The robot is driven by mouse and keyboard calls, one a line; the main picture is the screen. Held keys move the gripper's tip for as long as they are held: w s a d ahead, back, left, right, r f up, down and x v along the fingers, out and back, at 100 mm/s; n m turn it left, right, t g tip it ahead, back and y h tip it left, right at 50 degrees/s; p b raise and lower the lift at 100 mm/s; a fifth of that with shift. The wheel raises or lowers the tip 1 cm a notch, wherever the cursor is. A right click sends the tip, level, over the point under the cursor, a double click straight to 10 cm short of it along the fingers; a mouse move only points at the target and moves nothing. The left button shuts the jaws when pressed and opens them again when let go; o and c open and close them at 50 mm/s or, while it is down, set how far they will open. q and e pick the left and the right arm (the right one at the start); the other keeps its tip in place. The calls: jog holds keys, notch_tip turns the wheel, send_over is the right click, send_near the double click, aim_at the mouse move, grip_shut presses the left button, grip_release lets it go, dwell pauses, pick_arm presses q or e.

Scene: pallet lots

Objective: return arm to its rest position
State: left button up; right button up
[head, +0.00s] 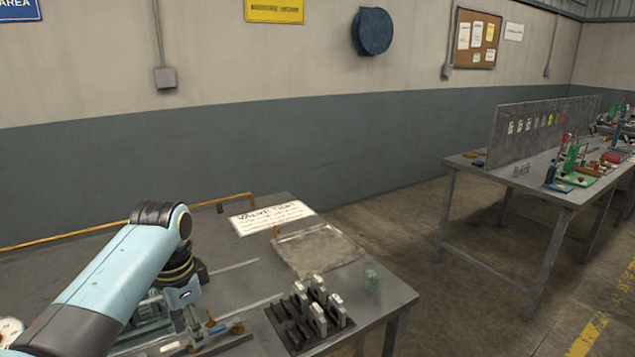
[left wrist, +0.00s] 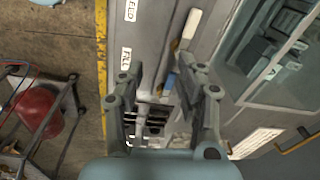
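My left arm (head: 120,270) is light blue and black and reaches in from the left over the near grey table. Its gripper (head: 195,322) points down over the tools at the table's front left, partly hidden by the arm. In the left wrist view the two dark grey fingers (left wrist: 163,85) stand apart, with nothing visibly held between them. Beyond them lies a tool with a white handle (left wrist: 191,26) on the grey surface. My right gripper is not in view.
The near table (head: 385,293) holds a "valve test" sign (head: 270,217), a shallow metal tray (head: 318,248), a black rack (head: 297,333) with several silver-topped pieces, and a greenish clear object (head: 370,281). A second table (head: 520,180) stands at right. A red rounded object (left wrist: 38,110) shows beside the table.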

pick_arm(q)
jog(key=s+a+n+t, duration=0.1)
jog(key=s+a+n, duration=0.25)
jog(key=s, duration=1.05)
jog(key=s+r+n+t, duration=0.2)
jog(key=s+r+n, duration=0.45)
jog(key=s, duration=0.85)
notch_tip(320, 180, down, 37)
jog(key=s+a+m+g+b, duration=0.2)
jog(key=s+b, duration=0.1)
jog(key=b, duration=0.8)
jog(key=s+f+b, duration=0.3)
jog(key=s+f, duration=0.5)
jog(key=f, duration=0.3)
jog(key=s+a+f+b, duration=0.1)
jog(key=s+f+b, duration=0.2)
jog(key=s+f, duration=0.6)
jog(key=shift+s+f+n+g+y+b, duration=0.3)
jog(key=shift+f+g, duration=0.1)
jog(key=shift+f, duration=0.45)
